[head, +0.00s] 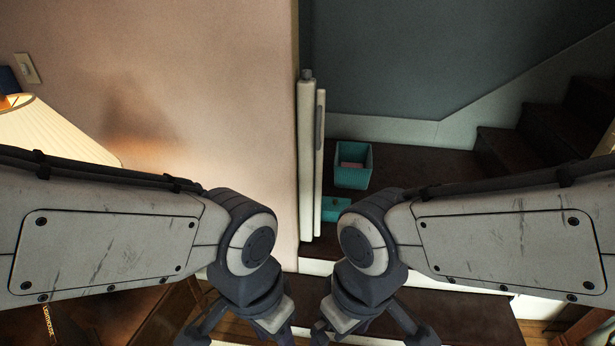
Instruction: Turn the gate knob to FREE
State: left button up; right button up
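A narrow white upright gate (305,160) stands at the wall's corner in the head view, seen almost edge-on, with a second thin white upright beside it. A small grey piece (307,74) caps its top; I cannot tell whether this is the knob. No FREE marking is readable. My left gripper (240,335) hangs at the bottom edge, left of the gate and apart from it. My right gripper (372,335) hangs at the bottom edge, to the right of it. Both grippers' fingertips are cut off by the frame, so their opening is unclear.
A teal basket (353,166) and a flat teal item (335,209) sit on the dark floor behind the gate. Dark stairs (545,130) rise at the right. A pleated lampshade (50,130) is at the left. A light switch (27,68) is on the pink wall.

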aim_at(306, 74)
jog(key=z, duration=2.05)
jog(key=i, duration=1)
jog(key=u, duration=3.5)
jog(key=i, duration=0.5)
jog(key=z, duration=0.1)
